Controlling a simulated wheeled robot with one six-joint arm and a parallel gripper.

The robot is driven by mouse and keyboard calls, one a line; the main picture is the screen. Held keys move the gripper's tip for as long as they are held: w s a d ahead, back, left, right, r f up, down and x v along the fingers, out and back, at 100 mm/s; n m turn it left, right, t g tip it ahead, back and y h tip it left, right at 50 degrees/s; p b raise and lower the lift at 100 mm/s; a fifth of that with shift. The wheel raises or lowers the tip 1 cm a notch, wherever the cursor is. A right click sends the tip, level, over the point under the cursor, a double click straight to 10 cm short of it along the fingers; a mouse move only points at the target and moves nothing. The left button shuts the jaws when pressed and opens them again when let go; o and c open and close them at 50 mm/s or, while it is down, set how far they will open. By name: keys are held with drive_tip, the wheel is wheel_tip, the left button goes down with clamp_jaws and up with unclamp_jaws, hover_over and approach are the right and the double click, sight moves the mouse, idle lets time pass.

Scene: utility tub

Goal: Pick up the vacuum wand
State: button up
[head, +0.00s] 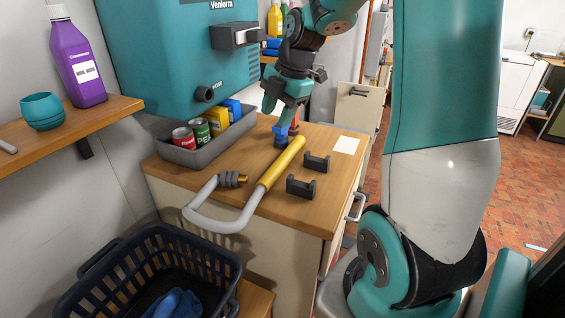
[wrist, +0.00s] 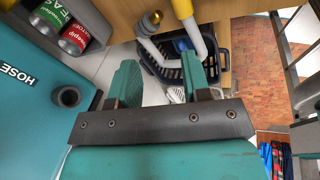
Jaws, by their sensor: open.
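The vacuum wand (head: 281,162) lies on the wooden counter, a yellow tube joined to a bent pale grey pipe. The grey pipe curves past the counter's front edge and back to a ribbed dark grey and brass end (head: 232,179). In the wrist view, the wand's yellow part (wrist: 182,8) and grey bend show at the top, beyond the fingertips. My gripper (head: 277,107) is open and empty, above the back of the counter and behind the wand's far end, apart from it. Its two teal fingers (wrist: 160,72) stand apart in the wrist view.
Two dark brackets (head: 300,187) stand right of the wand. A grey bin (head: 178,153) of cans and boxes sits left, below the teal tank (head: 180,50). A dark basket (head: 205,257) stands in front.

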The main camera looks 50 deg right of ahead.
drive_tip(key=d+f+n, duration=0.1)
drive_tip(key=d+n, duration=0.1)
drive_tip(key=d, duration=0.6)
drive_tip(key=p, duration=0.2)
hover_over(285, 157)
drive_tip(key=s, duration=0.2)
drive_tip(key=shift+n+h, duration=0.3)
drive_tip(key=f, duration=1)
drive_tip(key=shift+w+d+f, duration=0.1)
drive_tip(key=shift+d+f, duration=0.1)
drive_tip(key=shift+f, duration=0.15)
drive_tip(key=shift+p+x, duration=0.7)
drive_tip(key=shift+x, duration=2.45)
drive_tip(key=shift+w+d, duration=0.15)
drive_tip(key=c, duration=0.7)
